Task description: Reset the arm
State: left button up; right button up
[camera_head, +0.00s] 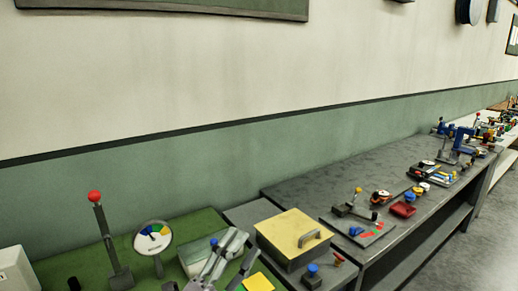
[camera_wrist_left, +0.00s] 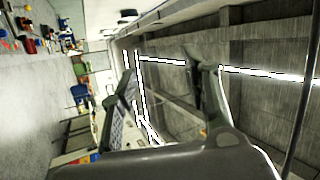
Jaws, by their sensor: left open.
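My left gripper (camera_head: 238,252) shows at the bottom middle of the head view, its grey fingers pointing up and to the right. It is above the green-topped bench (camera_head: 195,228), near a yellow-lidded box. In the left wrist view the two fingers of this gripper (camera_wrist_left: 166,85) stand apart with nothing between them. The wrist view is turned on its side and looks out over the room. My right gripper is not in view.
A red-knobbed lever (camera_head: 105,235) and a round coloured dial (camera_head: 153,238) stand to the left of the gripper. The yellow-lidded box (camera_head: 290,232) is close on its right. A long grey bench (camera_head: 330,182) with several small devices runs along the wall.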

pick_arm(q)
jog(key=w+a+f+n+t+y, duration=0.2)
jog(key=a+f+n+y, duration=0.5)
jog(key=a+n+y, duration=0.35)
jog(key=s+a+f+n+g+y, duration=0.2)
jog(key=s+a+f+n+g, duration=0.15)
jog(key=f, duration=0.35)
jog(key=s+a+f+n+g+y, duration=0.3)
jog(key=s+f+n+g, duration=0.1)
jog(key=f, duration=0.4)
jog(key=s+f+n+g+h, duration=0.1)
jog(key=s+f+g, duration=0.4)
jog(key=s, duration=0.4)
jog(key=s+f+n+g+h, duration=0.1)
jog(key=s+f+g, duration=0.4)
jog(key=s, duration=0.4)
notch_tip(320, 180, down, 24)
jog(key=s+f, duration=0.1)
jog(key=s+a+f+g, duration=0.2)
jog(key=s+a+f, duration=0.1)
jog(key=s+f, duration=1.4)
jog(key=shift+f, duration=0.45)
